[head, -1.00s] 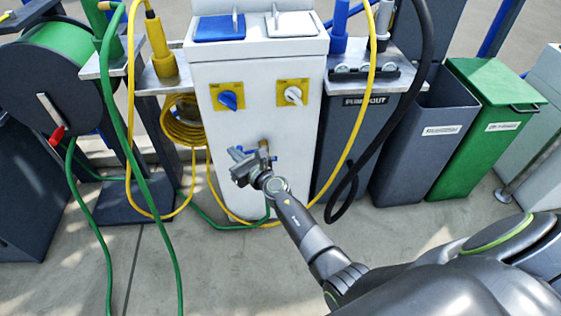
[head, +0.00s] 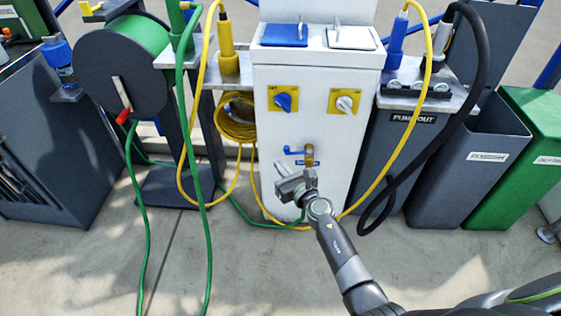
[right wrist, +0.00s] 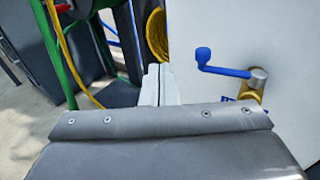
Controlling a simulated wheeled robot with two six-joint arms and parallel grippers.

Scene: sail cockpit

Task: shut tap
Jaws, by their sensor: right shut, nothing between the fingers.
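The tap is on the front of the white pedestal, with a brass body (head: 309,157) and a blue lever (head: 294,151) that points left, roughly level. In the right wrist view the blue lever (right wrist: 225,71) shows with its knob at the left end, beside the brass body (right wrist: 249,102) at the right. My right gripper (head: 278,173) is shut and empty, below and left of the tap in the head view, apart from it. Its pale fingers also show in the right wrist view (right wrist: 156,74), left of the lever. My left gripper is not in view.
The white pedestal (head: 316,120) carries a blue knob (head: 284,102) and a white knob (head: 345,103) above the tap. A green hose reel (head: 122,60) stands left. Bins (head: 468,165) stand right.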

